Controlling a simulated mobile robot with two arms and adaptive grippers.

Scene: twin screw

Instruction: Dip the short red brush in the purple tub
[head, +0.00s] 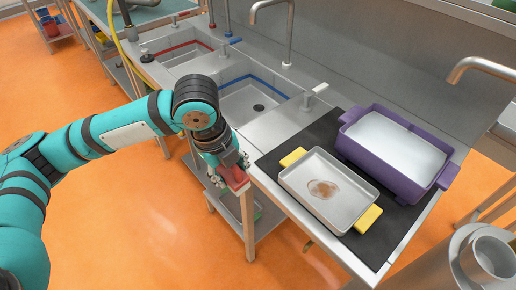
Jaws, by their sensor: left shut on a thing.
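The purple tub (392,178) stands on the dark mat at the right end of the counter. It is filled with something white up to near its rim. My left gripper (232,180) points down at the counter's front edge, left of the metal tray. It is shut on the short red brush (236,178), of which a red part shows beneath the fingers. The rest of the brush is hidden by the gripper. The tub is well to the right of the gripper, beyond the tray. My right gripper is not in view.
A metal tray (293,183) with yellow handles and a brown stain inside lies on the dark mat (378,252), between gripper and tub. Sinks (238,102) with taps are set in the counter behind. A curved tap (478,68) overhangs at right.

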